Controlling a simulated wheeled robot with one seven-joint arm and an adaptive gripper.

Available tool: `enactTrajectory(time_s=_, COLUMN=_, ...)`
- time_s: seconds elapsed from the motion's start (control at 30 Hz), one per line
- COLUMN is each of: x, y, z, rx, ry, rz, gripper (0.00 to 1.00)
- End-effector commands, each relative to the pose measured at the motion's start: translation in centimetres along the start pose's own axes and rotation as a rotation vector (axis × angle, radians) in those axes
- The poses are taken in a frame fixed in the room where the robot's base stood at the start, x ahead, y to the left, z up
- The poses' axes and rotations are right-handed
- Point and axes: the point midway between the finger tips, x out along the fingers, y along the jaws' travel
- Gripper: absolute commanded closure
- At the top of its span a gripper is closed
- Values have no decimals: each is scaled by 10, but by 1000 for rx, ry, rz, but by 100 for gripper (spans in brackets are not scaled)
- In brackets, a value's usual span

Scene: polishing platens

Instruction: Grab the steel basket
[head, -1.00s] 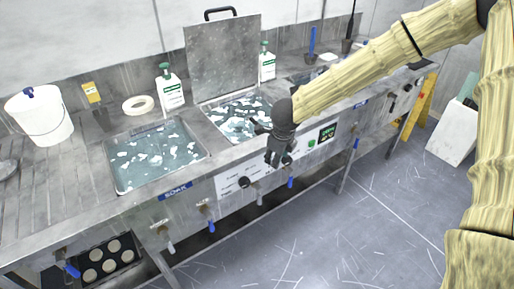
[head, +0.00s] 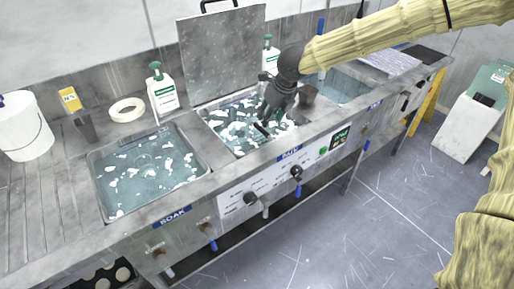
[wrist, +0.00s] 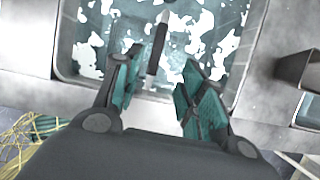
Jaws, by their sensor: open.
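My gripper (head: 272,112) is open above the middle basin (head: 203,112), in front of its raised lid. In the wrist view my gripper (wrist: 158,75) has its two fingers spread on either side of a dark bar-shaped handle (wrist: 157,48), apart from it. This handle looks like that of the steel basket, and its dark end also shows below the fingers in the head view (head: 262,129). The basket's body cannot be made out under the water and white foam patches.
The raised steel lid (head: 222,55) stands behind the middle basin. A foamy soak basin (head: 150,172) lies to the left. White bottles (head: 163,90), a tape roll (head: 127,110) and a white bucket (head: 24,128) stand along the back. A small dark cup (wrist: 298,70) is right of the gripper.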

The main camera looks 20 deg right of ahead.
Motion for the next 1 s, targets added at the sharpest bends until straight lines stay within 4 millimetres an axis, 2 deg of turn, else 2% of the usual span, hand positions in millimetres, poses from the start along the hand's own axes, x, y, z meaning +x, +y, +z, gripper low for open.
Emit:
enactTrajectory(time_s=0.3, x=40, y=14, z=8, rx=-20, ry=3, rz=8, gripper=59)
enactTrajectory(time_s=0.43, x=54, y=14, z=8, rx=-19, ry=2, rz=8, gripper=59)
enactTrajectory(time_s=0.67, x=64, y=12, z=8, rx=-19, ry=1, rz=7, gripper=59)
enactTrajectory(time_s=1.0, x=103, y=9, z=7, rx=-17, ry=1, rz=6, gripper=59)
